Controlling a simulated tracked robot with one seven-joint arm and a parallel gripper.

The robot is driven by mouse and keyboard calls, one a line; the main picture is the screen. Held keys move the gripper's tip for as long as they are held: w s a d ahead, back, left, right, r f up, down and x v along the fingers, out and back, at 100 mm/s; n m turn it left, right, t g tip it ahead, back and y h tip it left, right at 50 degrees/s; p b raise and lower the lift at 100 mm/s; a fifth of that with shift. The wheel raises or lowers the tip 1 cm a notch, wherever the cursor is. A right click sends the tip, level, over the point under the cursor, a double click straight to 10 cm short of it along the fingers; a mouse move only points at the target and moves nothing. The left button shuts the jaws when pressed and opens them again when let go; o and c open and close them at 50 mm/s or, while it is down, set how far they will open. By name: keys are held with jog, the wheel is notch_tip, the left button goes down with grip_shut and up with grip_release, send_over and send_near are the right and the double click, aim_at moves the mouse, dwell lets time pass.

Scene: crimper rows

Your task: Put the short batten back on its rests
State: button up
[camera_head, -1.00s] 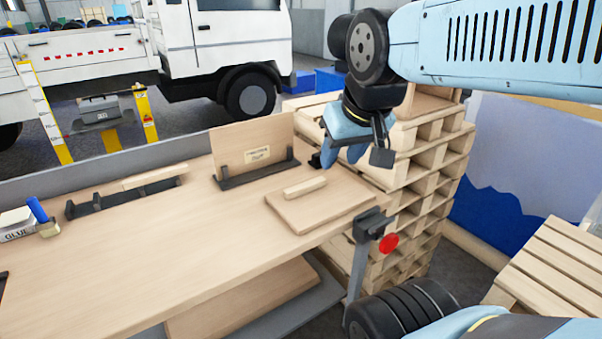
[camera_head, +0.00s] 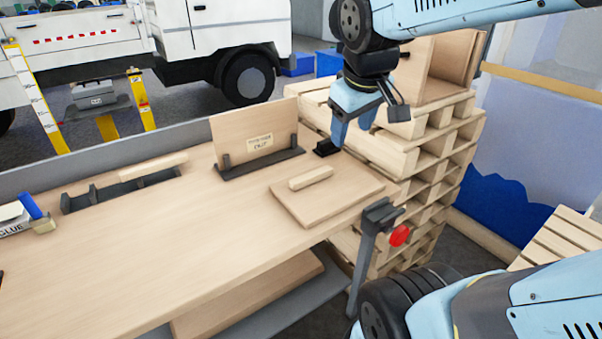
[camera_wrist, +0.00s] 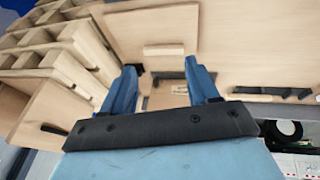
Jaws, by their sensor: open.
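A short pale batten (camera_head: 311,178) lies flat on a square wooden board (camera_head: 345,198) near the right end of the bench. The batten also shows in the wrist view (camera_wrist: 163,50), beyond my fingertips. Black rests (camera_head: 108,192) stand at the left back of the bench, with another pale batten (camera_head: 153,166) lying along their back. The rests also show at the right in the wrist view (camera_wrist: 290,95). My gripper (camera_head: 352,135) is open and empty, above and behind the board, near the pallets. Its two blue fingers (camera_wrist: 161,85) are apart.
An upright labelled panel (camera_head: 256,140) stands in a black holder (camera_head: 262,164) behind the board. A pallet stack (camera_head: 430,165) adjoins the bench's right end. A clamp with a red knob (camera_head: 400,236) is at the front right edge. The bench's middle (camera_head: 180,225) is clear.

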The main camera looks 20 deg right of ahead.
jog(key=w+a+f+n+g+h, duration=0.2)
jog(key=w+f+n, duration=0.3)
jog(key=w+n, duration=0.55)
jog(key=n+g+h, duration=0.1)
jog(key=n, duration=0.6)
send_near(309, 175)
jog(key=x, duration=0.9)
jog(key=shift+s, duration=0.1)
jog(key=shift+d, duration=0.1)
jog(key=shift+c, duration=0.4)
grip_shut()
